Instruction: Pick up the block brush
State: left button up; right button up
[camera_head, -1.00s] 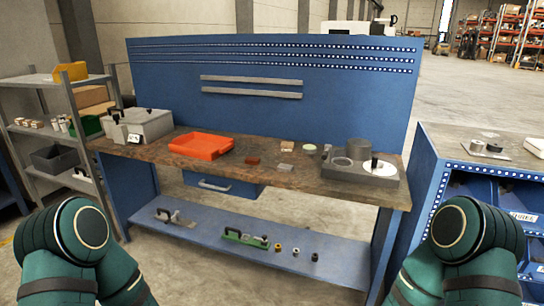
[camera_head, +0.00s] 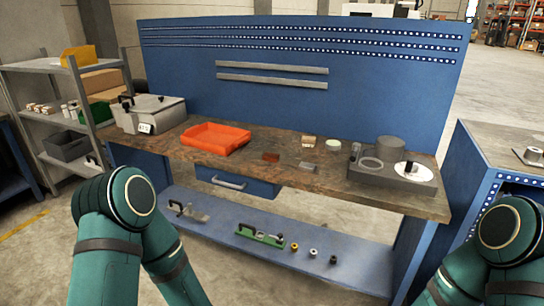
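On the wooden bench top (camera_head: 300,182) stands a small tan block (camera_head: 308,141) with a darker band, which looks most like the block brush, though it is too small to be sure. A reddish-brown block (camera_head: 271,157) and a flat grey block (camera_head: 308,167) lie in front of it. Parts of my two green arms show at the lower left and lower right, in front of the bench. Neither gripper is in the picture.
An orange tray (camera_head: 215,138) and a grey case (camera_head: 150,113) stand left of the blocks. A grey fixture (camera_head: 391,176) with round parts stands right. The lower shelf (camera_head: 270,238) holds several small tools. A side cabinet (camera_head: 497,148) is at right.

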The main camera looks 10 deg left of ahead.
aim_at(307, 141)
jog(key=i+u, duration=0.1)
jog(key=u, duration=0.65)
jog(key=i+l+u, duration=0.5)
jog(key=l+u, duration=0.2)
jog(key=l, duration=0.1)
